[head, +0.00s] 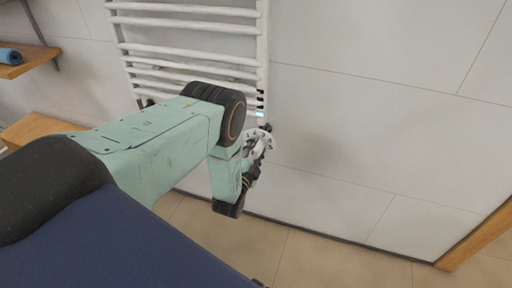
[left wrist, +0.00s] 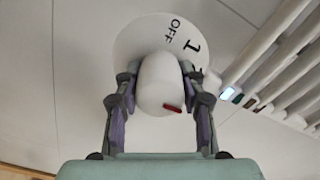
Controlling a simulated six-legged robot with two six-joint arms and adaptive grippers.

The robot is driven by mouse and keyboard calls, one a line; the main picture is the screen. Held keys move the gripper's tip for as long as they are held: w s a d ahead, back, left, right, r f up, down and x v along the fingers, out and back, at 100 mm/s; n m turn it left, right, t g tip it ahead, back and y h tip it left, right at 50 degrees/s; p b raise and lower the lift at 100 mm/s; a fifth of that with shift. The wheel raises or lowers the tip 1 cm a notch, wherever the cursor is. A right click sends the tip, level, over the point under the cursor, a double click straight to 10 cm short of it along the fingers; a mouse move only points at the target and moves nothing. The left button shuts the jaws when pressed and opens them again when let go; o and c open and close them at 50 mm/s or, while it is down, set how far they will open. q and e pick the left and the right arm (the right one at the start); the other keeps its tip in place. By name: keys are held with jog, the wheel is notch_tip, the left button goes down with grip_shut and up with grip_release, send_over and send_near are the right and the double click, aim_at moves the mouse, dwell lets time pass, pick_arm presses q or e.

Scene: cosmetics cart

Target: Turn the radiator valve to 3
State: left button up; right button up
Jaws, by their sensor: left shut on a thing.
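The radiator valve's white knob (left wrist: 158,82) is in the middle of the left wrist view, with a red mark (left wrist: 173,108) on its lower right side. Behind it is a white round dial (left wrist: 142,36) printed with OFF and 1; the dial's other figures are hidden by the knob and the right-hand finger. My left gripper (left wrist: 160,90) has one finger on each side of the knob and is shut on it. In the head view my left gripper (head: 252,165) is at the valve, by the lower right corner of the radiator; the white dial (head: 260,137) shows only partly there.
The white towel radiator (head: 190,48) hangs on the tiled wall just above the valve, its bars close to the gripper. A wooden shelf with a blue roll (head: 10,56) is at far left. The wall to the right is bare. A wooden edge (head: 478,238) stands at lower right.

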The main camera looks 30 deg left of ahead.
pick_arm(q)
jog(key=shift+s+f+m+p, duration=0.15)
jog(key=shift+m+p, duration=0.15)
jog(key=shift+m, duration=1.4)
jog(key=o, duration=1.1)
jog(key=shift+o, duration=0.2)
jog(key=v, duration=1.1)
jog(key=shift+s+d, duration=0.2)
jog(key=shift+s, duration=0.2)
